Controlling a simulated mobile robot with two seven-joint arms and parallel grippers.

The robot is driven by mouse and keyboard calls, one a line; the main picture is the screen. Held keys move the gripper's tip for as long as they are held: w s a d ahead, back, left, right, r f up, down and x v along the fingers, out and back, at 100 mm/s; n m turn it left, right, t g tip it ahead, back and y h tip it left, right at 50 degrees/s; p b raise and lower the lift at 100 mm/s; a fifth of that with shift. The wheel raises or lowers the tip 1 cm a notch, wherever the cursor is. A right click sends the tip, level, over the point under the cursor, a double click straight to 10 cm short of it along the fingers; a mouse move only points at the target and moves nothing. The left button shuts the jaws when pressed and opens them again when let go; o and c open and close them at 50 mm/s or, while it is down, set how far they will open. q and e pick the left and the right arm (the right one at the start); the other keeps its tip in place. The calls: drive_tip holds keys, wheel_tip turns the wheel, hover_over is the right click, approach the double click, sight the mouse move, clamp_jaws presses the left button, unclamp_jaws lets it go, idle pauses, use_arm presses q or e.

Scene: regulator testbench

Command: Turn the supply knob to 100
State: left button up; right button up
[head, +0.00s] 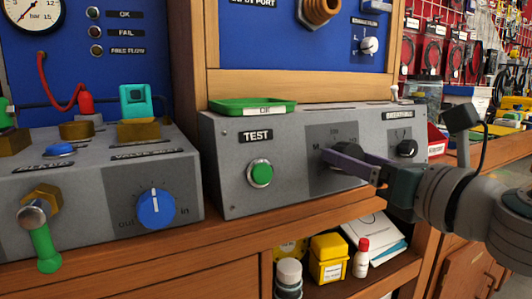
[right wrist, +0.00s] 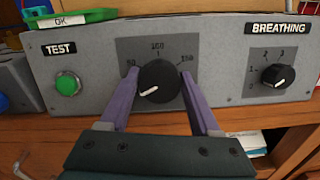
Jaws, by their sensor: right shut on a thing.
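The supply knob is a round black knob (right wrist: 158,82) on the grey panel, with a dial marked 50 at left, about 100 at top and 150 at right. Its white pointer line points to the lower left, below the 50 mark. My right gripper (right wrist: 160,76) has its two purple fingers on either side of the knob, shut on it. In the head view the right gripper (head: 340,158) covers most of the knob and dial. My left gripper is not in view.
A green TEST button (head: 260,173) is left of the dial, and the BREATHING knob (head: 407,149) is right of it. A green tray (head: 252,105) lies on top of the box. A blue knob (head: 156,208) is on the left box. Bottles stand on the shelf below.

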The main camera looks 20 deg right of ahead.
drive_tip(key=m+h+p, duration=0.1)
drive_tip(key=m, duration=0.2)
drive_tip(key=m+h+p, duration=0.1)
drive_tip(key=m+p, duration=0.1)
drive_tip(key=m, duration=0.2)
drive_tip(key=shift+r, duration=0.15)
drive_tip(key=m+g+p, duration=0.1)
drive_tip(key=m+p, duration=0.2)
drive_tip(key=m, duration=0.2)
drive_tip(key=shift+m+h, duration=0.4)
drive_tip(key=m+g+p, duration=0.1)
drive_tip(key=m+p, duration=0.1)
drive_tip(key=m, duration=0.1)
drive_tip(key=m+p, duration=0.3)
drive_tip(key=shift+g, duration=0.4)
drive_tip(key=m+p, duration=0.3)
drive_tip(key=m, duration=0.1)
drive_tip(key=shift+m+g+p, duration=0.4)
drive_tip(key=shift+m+p, duration=0.15)
drive_tip(key=shift+m, duration=0.05)
drive_tip(key=shift+f, duration=0.2)
drive_tip(key=o, duration=1.4)
